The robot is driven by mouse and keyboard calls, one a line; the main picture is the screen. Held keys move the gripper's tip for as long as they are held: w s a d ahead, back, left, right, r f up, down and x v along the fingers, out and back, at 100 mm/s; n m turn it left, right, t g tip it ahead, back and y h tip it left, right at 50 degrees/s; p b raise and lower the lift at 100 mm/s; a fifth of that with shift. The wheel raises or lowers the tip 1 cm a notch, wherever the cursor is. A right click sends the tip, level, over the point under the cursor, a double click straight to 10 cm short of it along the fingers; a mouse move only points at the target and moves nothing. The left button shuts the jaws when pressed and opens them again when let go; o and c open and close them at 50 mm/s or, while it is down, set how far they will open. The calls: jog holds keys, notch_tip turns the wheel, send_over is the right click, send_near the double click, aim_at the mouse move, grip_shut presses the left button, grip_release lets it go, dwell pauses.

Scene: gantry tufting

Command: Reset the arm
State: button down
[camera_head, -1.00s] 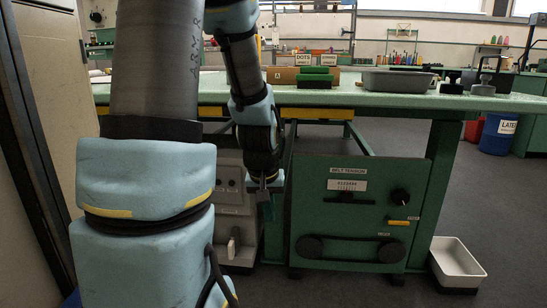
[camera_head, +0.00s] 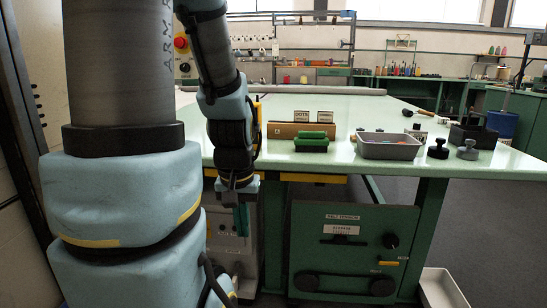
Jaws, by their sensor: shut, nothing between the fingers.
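My gripper (camera_head: 240,212) hangs at the end of my blue-padded arm, pointing down, in front of the near edge of the pale green table (camera_head: 330,172). It is shut and empty. The fingertips sit below the tabletop level, near the grey unit with knobs and left of the green belt tension cabinet (camera_head: 345,250). My upper arm covers the left of the view.
On the table stand a brown box with sign cards (camera_head: 290,131), a green block (camera_head: 311,141), a grey tray (camera_head: 388,146) and dark knobbed weights (camera_head: 438,148). A white bin (camera_head: 441,290) is on the floor at right. The floor at far right is clear.

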notch_tip(320, 180, up, 20)
jog(key=p, duration=1.7)
jog(key=c, duration=1.6)
grip_release()
jog(key=shift+f, duration=0.15)
